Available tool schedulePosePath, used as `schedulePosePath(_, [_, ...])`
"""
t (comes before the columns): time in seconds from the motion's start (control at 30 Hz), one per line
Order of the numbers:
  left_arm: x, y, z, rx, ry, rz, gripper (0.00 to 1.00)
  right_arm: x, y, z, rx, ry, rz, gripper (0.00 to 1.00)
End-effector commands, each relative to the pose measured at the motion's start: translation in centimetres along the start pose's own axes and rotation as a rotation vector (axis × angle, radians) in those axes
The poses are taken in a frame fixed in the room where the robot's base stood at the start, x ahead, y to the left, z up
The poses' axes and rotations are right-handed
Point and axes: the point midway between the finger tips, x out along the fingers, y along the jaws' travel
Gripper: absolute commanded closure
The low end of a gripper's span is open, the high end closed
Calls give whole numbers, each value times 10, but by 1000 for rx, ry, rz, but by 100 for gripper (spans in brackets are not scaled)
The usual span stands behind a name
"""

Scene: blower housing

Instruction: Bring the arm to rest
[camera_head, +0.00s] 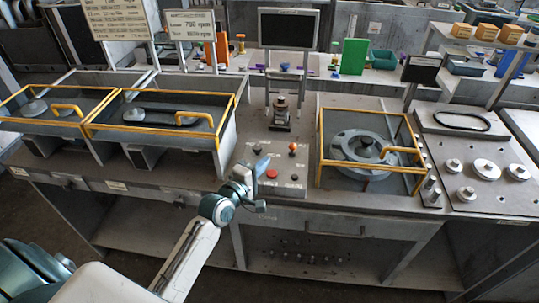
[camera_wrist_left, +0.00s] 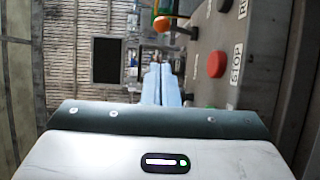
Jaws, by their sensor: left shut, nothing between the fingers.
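My left arm comes in from the lower left in the head view. Its gripper (camera_head: 262,164) is over the front middle of the workbench, by the control panel. In the left wrist view the blue fingers (camera_wrist_left: 160,84) are together with nothing between them. An orange-topped lever (camera_head: 292,148) stands right of the gripper. My right gripper is in neither view.
Left of the panel are yellow-framed bays (camera_head: 152,104). To the right a yellow guard frame (camera_head: 323,147) surrounds a round grey housing (camera_head: 350,142). A dark monitor (camera_head: 288,29) stands behind the panel. A plate with several metal discs (camera_head: 486,169) is at the far right.

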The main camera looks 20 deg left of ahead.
Motion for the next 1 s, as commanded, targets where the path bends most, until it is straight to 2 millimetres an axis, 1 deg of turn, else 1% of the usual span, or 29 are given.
schedulePosePath(0.17, [0,-1,0,4,-1,-3,100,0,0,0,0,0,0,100])
schedulePosePath(0.23, [-5,-5,4,34,-8,-26,100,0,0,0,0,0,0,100])
schedulePosePath(0.27, [-8,-9,6,61,-14,-46,100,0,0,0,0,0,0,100])
schedulePosePath(0.37, [-31,-30,20,223,-54,-161,100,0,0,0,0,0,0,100])
schedulePosePath(0.47, [-72,-60,36,476,-135,-337,100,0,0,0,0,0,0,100])
schedulePosePath(0.5, [-92,-72,41,586,-177,-415,100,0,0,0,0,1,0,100])
schedulePosePath(0.57, [-121,-86,46,736,-245,-523,100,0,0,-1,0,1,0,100])
schedulePosePath(0.6, [-140,-94,48,822,-290,-586,100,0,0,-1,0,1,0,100])
schedulePosePath(0.7, [-178,-106,50,981,-388,-710,100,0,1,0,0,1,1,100])
schedulePosePath(0.8, [-209,-112,50,1096,-475,-805,100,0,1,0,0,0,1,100])
schedulePosePath(1.0, [-263,-118,50,1254,-636,-954,100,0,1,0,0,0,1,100])
